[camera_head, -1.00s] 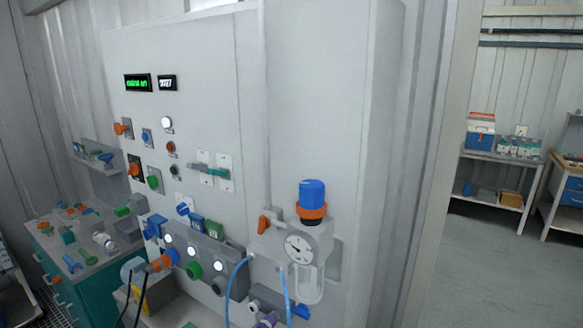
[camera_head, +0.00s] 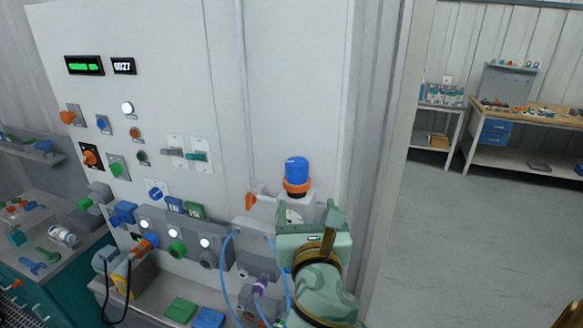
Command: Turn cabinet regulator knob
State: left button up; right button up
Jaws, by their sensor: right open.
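The cabinet regulator has a blue knob (camera_head: 297,170) on top with an orange ring (camera_head: 297,186) below it. It stands upright on a grey body at the lower right of the white cabinet front (camera_head: 290,80). My right gripper (camera_head: 311,214), pale green, is open just below and to the right of the knob in the picture. It covers most of the regulator's gauge and the bowl below. No contact with the knob shows. My left gripper is not in view.
An orange valve handle (camera_head: 251,201) sits left of the regulator. Blue tubes (camera_head: 225,262) loop below it. Several switches and knobs cover the panel to the left. A teal tool cabinet (camera_head: 50,280) stands lower left. The floor (camera_head: 480,230) at right is open before a workbench (camera_head: 540,120).

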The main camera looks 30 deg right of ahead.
jog(key=p, duration=0.2)
send_near(299, 169)
jog(key=w, duration=0.3)
jog(key=x, duration=0.5)
jog(key=d+p+x, duration=0.1)
jog(key=x, duration=0.1)
jog(key=shift+s+d, duration=0.2)
jog(key=shift+w, duration=0.55)
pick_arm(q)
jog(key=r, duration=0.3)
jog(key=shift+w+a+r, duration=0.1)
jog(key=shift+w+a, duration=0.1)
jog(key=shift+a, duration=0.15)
pick_arm(e)
jog(key=shift+d, duration=0.1)
